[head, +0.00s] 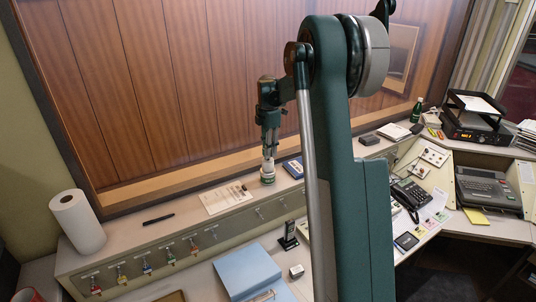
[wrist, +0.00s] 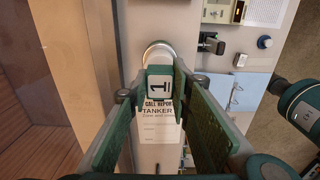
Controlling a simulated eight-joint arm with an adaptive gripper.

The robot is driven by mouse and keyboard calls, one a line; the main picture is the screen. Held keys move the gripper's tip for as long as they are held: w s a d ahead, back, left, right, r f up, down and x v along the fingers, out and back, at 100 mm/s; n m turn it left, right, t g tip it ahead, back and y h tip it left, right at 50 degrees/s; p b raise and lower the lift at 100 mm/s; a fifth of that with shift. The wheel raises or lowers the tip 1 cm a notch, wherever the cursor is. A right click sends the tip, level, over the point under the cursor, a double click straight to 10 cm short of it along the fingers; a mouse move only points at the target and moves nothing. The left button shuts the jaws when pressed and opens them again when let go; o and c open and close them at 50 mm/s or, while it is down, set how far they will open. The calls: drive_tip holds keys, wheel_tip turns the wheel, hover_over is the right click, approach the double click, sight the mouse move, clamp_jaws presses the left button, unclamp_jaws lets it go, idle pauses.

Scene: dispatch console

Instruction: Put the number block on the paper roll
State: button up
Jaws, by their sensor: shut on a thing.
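The number block (wrist: 160,87) is a small pale cube with a dark numeral, held between my fingertips in the wrist view. My gripper (head: 268,157) is shut on it, pointing down over the back ledge in the head view. Just beneath it stands a small round pale item with a green band (head: 267,178); its round rim (wrist: 158,50) shows behind the block in the wrist view. I cannot tell if the block touches it. A large white paper roll (head: 78,224) stands upright at the ledge's left end, well left of my gripper.
A printed sheet (head: 226,198) and a black pen (head: 158,219) lie on the ledge between roll and gripper. A blue booklet (head: 293,168) lies to the right. A handset (head: 289,236) and blue folder (head: 247,270) are below. A wood-panelled wall rises behind.

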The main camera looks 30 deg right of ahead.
drive_tip(key=shift+f, duration=1)
drive_tip(key=shift+f, duration=0.2)
drive_tip(key=o, duration=0.8)
drive_tip(key=shift+r, duration=0.15)
wheel_tip(320, 180, up, 12)
drive_tip(key=shift+r, duration=0.1)
idle(0.4)
